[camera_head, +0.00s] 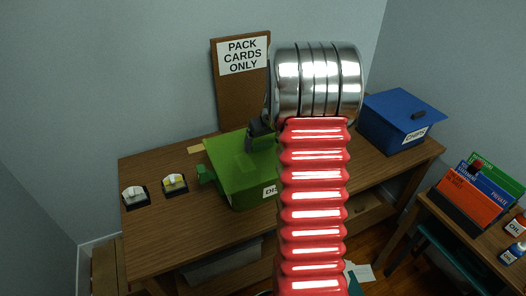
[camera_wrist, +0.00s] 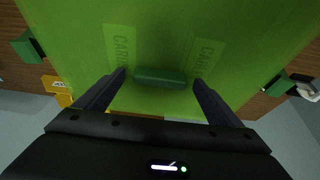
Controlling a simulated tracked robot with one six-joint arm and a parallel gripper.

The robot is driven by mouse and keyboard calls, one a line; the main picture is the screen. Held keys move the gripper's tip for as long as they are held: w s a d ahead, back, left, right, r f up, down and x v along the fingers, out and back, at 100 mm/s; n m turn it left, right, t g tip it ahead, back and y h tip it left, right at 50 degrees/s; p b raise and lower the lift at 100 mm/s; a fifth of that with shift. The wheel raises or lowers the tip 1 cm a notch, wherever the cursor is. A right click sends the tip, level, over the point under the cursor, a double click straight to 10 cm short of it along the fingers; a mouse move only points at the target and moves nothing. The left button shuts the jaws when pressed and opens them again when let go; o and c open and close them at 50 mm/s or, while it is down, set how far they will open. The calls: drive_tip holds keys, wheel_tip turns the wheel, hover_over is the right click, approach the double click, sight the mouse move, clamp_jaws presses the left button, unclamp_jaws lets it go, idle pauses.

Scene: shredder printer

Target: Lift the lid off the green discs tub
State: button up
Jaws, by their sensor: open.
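The green discs tub (camera_head: 248,194) stands on the wooden desk with its green lid (camera_head: 236,158) on top. My red arm hides its right part in the head view. In the wrist view the lid (camera_wrist: 70,45) fills most of the picture, and its dark green handle (camera_wrist: 162,78) shows in the middle. My gripper (camera_wrist: 160,80) is open, with one dark finger on each side of the handle, apart from it. In the head view the dark gripper (camera_head: 261,135) is partly hidden behind my arm, over the lid. I cannot tell how far the fingers are above the lid.
A blue lidded chips box (camera_head: 395,124) stands on the desk at right. A brown board with a "PACK CARDS ONLY" sign (camera_head: 242,55) stands behind the tub. A side table with folders (camera_head: 470,196) is at far right.

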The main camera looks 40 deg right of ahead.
drive_tip(key=shift+c, duration=0.3)
drive_tip(key=c, duration=1.1)
